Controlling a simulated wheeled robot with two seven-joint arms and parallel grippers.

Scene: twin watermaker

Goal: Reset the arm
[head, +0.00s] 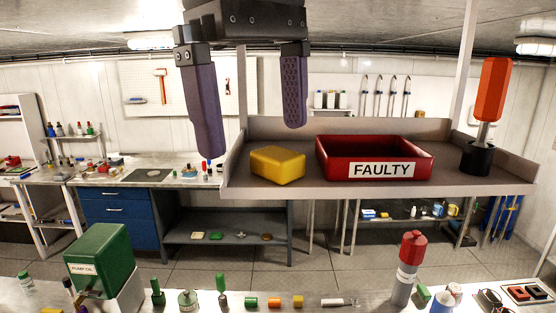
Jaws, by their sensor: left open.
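My left gripper (251,138) hangs from the top of the head view, close to the camera. Its two purple fingers are spread apart with nothing between them. My right gripper does not show.
A red bin labelled FAULTY (425,162) and an orange-handled tool (494,88) in a black holder stand on the shelf. Below, a bench holds a green pump oil box (105,258), a grey bottle with red cap (405,280) and several small parts. Blue drawers (120,218) stand behind.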

